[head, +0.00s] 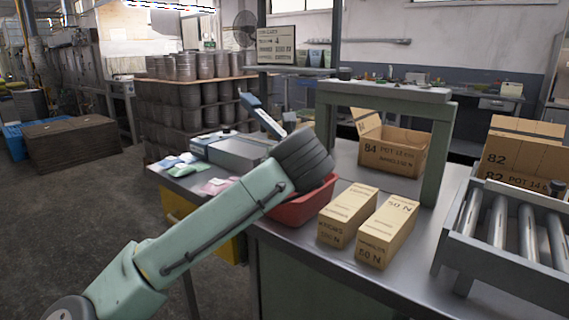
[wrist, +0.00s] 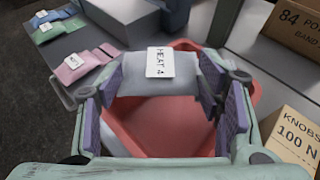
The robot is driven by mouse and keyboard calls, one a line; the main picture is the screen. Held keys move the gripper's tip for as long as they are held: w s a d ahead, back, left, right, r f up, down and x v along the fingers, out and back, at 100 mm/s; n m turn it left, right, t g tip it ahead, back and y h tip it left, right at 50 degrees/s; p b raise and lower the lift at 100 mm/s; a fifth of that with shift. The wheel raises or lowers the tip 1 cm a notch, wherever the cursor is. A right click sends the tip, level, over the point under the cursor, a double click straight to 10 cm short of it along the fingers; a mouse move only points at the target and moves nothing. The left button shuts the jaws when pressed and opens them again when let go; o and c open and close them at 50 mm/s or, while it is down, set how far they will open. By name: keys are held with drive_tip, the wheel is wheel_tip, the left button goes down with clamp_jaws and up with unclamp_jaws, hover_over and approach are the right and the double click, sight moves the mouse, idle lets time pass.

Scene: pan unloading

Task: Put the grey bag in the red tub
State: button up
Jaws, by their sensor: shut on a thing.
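The grey bag (wrist: 182,77), with a white label reading "HEAT 4", is between the fingertips of my gripper (wrist: 158,85) in the wrist view. The purple finger pads press on its two sides, and the jaws are shut on it. The red tub (wrist: 160,128) lies below the gripper and bag, and its visible floor is bare. In the head view the red tub (head: 302,209) stands on the metal table, partly hidden behind my arm. My gripper's fingers and the grey bag are hidden there. How high the bag is above the tub's floor is hard to tell.
Two upright cartons (head: 347,213) stand just right of the tub. Pink (head: 215,186), green and blue bags lie on the table to its left, near a grey scale-like box (head: 235,152). A green frame (head: 440,150) and a roller rack (head: 510,240) stand farther right.

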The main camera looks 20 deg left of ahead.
drive_tip(key=shift+f, duration=0.3)
drive_tip(key=shift+f, duration=0.1)
drive_tip(key=shift+f+b, duration=0.35)
drive_tip(key=shift+f, duration=0.2)
drive_tip(key=o, duration=1.2)
drive_tip(key=shift+r, duration=0.1)
drive_tip(key=b+v, duration=0.1)
drive_tip(key=v, duration=1.1)
drive_tip(key=shift+r, duration=0.5)
drive_tip(key=shift+d, duration=0.1)
